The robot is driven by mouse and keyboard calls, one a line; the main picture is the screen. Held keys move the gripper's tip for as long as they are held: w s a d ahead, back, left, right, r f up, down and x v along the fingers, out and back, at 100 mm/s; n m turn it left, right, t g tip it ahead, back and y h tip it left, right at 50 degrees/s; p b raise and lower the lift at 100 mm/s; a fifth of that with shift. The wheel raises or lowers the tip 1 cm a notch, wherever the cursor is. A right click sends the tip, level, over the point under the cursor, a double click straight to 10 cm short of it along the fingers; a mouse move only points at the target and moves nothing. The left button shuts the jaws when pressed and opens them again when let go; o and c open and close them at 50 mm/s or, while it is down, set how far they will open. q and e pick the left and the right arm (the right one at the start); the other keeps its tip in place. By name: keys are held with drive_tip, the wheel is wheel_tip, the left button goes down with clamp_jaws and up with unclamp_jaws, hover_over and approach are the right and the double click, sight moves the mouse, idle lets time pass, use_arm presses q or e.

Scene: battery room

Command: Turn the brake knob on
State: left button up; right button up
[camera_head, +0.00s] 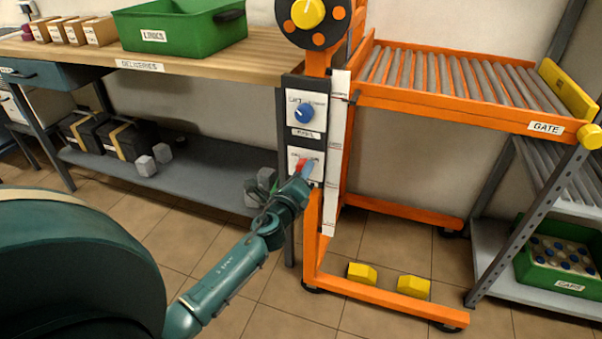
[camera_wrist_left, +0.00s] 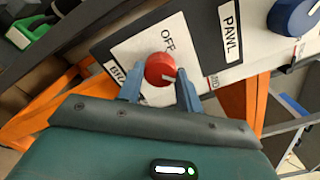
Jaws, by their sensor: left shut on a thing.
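The brake knob (camera_wrist_left: 160,69) is a red round knob on a white plate on the orange stand's dark post. In the wrist view a label reading OFF is beside it, and a partly hidden label reads BR. The white mark on the knob lies toward its lower right in that view. My left gripper (camera_head: 303,171) is at the plate, with its blue fingers on either side of the knob, shut on it. The gripper mostly hides the knob in the head view, where a little red shows. My right gripper is not in view.
A blue PAWL knob (camera_head: 304,112) sits just above on the post. A yellow-centred dial (camera_head: 308,13) tops it. An orange roller table (camera_head: 440,112) with a GATE label stands right. A wooden bench (camera_head: 190,66) holds a green bin (camera_head: 180,34) at left.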

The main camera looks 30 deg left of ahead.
use_arm(q)
drive_tip(key=shift+r, duration=0.1)
idle(0.3)
drive_tip(key=o, duration=1)
drive_tip(key=v, duration=1.3)
drive_tip(key=shift+s+a, duration=0.1)
